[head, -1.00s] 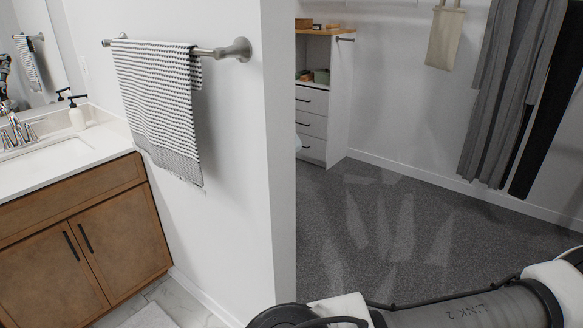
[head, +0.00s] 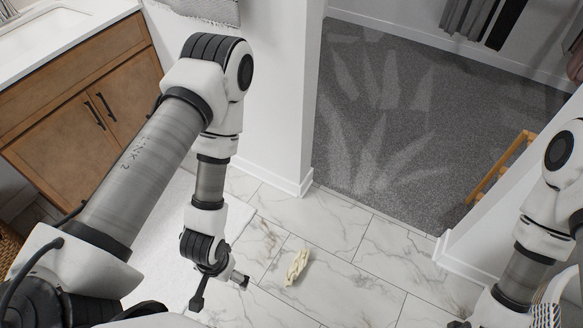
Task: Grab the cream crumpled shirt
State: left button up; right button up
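The cream crumpled shirt (head: 297,267) lies in a small heap on the marble floor tiles, low in the middle of the head view. My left gripper (head: 220,291) hangs down to the left of the shirt, apart from it in the picture. Its two dark fingers are spread, with nothing between them. How high it is above the floor is hard to tell. My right arm comes down at the right edge. Its gripper is at the bottom edge and mostly cut off, so its fingers cannot be made out.
A wooden vanity (head: 83,105) stands at the upper left. A white bath mat (head: 165,262) lies left of the shirt. White wall ends (head: 268,110) frame the doorway to a grey carpet (head: 400,120). A wooden frame (head: 500,168) stands at the right. Tiles around the shirt are clear.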

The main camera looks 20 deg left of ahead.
aim_at(300, 261)
jog(key=k+j+u, duration=0.1)
jog(key=k+j, duration=0.15)
jog(key=k, duration=0.15)
jog(key=k+j+u, duration=0.1)
jog(key=k+j, duration=0.15)
jog(key=k+z, duration=0.1)
jog(key=z, duration=0.45)
jog(key=i+j+z, duration=0.15)
jog(key=z, duration=0.25)
jog(key=j+z, duration=0.4)
jog(key=i+j+z, duration=0.1)
jog(key=j+z, duration=0.9)
jog(key=z, duration=0.2)
jog(key=k+j, duration=0.1)
jog(key=j, duration=0.3)
jog(key=k+j+z, duration=0.1)
jog(key=j, duration=0.3)
jog(key=k+j, duration=0.1)
jog(key=j, duration=0.3)
jog(key=k+j+z, duration=0.1)
jog(key=j, duration=0.3)
jog(key=k+j, duration=0.15)
jog(key=j, duration=0.2)
jog(key=k+j+z, duration=0.1)
jog(key=j, duration=0.3)
